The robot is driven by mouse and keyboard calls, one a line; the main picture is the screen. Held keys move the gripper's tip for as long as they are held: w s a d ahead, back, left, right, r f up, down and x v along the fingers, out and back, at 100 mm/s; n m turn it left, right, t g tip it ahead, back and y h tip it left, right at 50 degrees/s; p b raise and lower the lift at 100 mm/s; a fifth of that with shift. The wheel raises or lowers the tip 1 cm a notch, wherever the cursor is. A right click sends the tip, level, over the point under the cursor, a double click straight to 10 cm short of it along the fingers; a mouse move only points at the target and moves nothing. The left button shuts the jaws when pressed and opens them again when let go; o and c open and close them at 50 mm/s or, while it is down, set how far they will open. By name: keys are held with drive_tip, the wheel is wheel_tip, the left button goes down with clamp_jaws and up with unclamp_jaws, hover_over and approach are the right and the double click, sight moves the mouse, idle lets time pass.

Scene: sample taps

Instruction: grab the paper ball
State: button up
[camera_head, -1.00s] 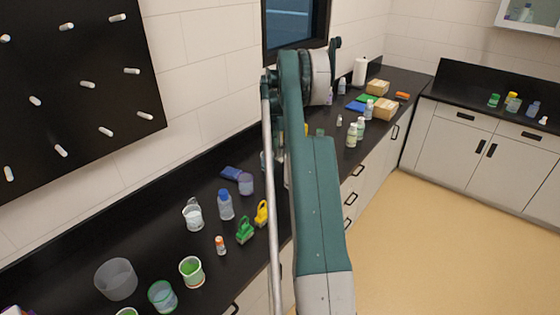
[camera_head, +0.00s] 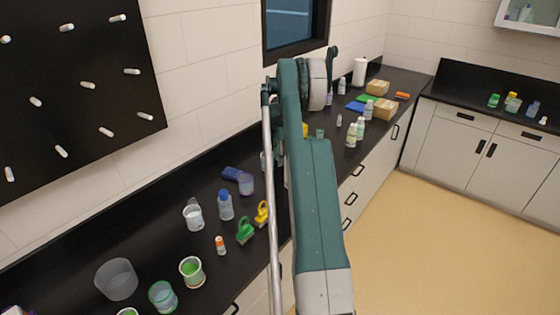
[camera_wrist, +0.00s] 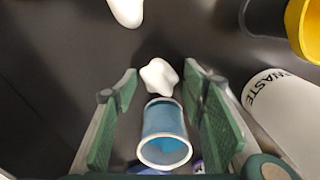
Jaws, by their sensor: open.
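The paper ball (camera_wrist: 158,76) shows in the wrist view as a crumpled white lump on the dark counter. My gripper (camera_wrist: 160,95) is open, with one green finger pad to the left and one to the right of the ball in the picture. The ball appears just past the fingertips, between their lines, and no contact shows. A blue cup with a white rim (camera_wrist: 165,135) lies between the fingers in the picture, nearer the camera than the ball. In the head view my arm hides the gripper, and I cannot make out the ball there.
In the wrist view, a white container marked "WASTE" (camera_wrist: 285,110) stands close to the right finger. A yellow-rimmed container (camera_wrist: 308,28) is at upper right, and a white object (camera_wrist: 127,10) at the top. In the head view, cups and bottles, including a blue-capped bottle (camera_head: 225,205), crowd the near counter.

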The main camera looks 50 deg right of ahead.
drive_tip(key=shift+f, duration=0.15)
idle(0.4)
drive_tip(key=c, duration=0.7)
drive_tip(key=shift+r, duration=5.05)
